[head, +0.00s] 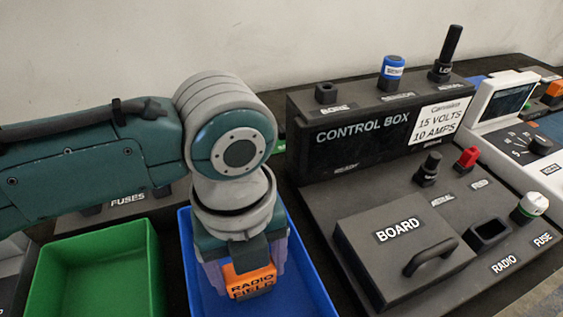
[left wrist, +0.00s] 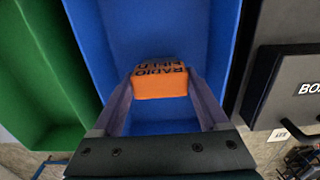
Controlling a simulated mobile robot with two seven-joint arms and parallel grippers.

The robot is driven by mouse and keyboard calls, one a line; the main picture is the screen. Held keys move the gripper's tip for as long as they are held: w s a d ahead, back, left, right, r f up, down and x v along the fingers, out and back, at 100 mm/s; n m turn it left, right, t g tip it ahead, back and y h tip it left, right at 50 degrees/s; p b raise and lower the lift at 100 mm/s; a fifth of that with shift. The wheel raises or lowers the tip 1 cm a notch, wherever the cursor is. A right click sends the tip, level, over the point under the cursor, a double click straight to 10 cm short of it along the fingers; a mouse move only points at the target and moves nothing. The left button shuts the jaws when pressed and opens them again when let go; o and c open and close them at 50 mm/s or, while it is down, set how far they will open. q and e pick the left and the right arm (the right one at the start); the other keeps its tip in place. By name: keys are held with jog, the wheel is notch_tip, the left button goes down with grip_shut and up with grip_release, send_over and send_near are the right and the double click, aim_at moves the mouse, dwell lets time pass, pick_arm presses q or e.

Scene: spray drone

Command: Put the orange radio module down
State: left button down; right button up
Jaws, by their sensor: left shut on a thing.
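The orange radio module (head: 250,281) has dark lettering that reads RADIO on its top line. My left gripper (head: 247,268) is shut on it and points down over the blue bin (head: 316,287). In the left wrist view the module (left wrist: 160,82) sits between the two purple-grey fingers (left wrist: 160,95), with the blue bin (left wrist: 160,30) around it. I cannot tell whether the module touches the bin floor. My right gripper is in neither view.
A green bin (head: 92,275) stands left of the blue one and looks empty. To the right is the dark control box (head: 340,140) with a BOARD cover (head: 392,262) and handle, an empty socket labelled RADIO (head: 489,233), and several knobs and plugs.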

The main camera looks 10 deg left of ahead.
pick_arm(q)
grip_release()
jog(key=shift+r, duration=0.1)
